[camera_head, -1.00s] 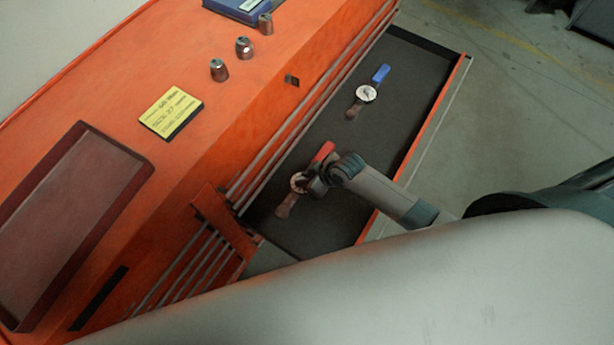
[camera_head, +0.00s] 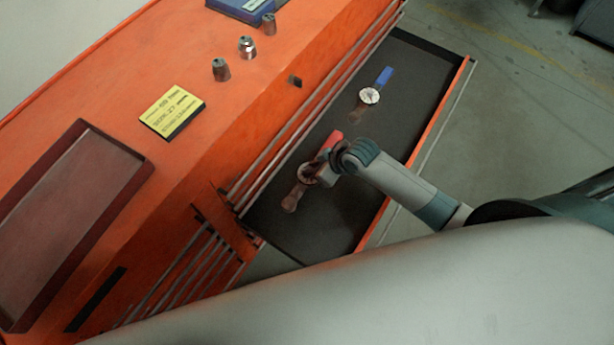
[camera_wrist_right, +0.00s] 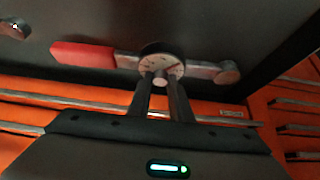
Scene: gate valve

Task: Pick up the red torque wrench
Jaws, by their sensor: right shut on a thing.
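The height of the wrench above the drawer floor is hard to tell. My left gripper is not in view.
A blue-handled torque wrench (camera_head: 370,95) lies farther back in the same drawer. The orange cabinet top (camera_head: 200,140) carries several sockets (camera_head: 221,69), a yellow label block (camera_head: 172,112), a blue box (camera_head: 242,8) and a dark red tray (camera_head: 70,220). Open floor lies right of the drawer.

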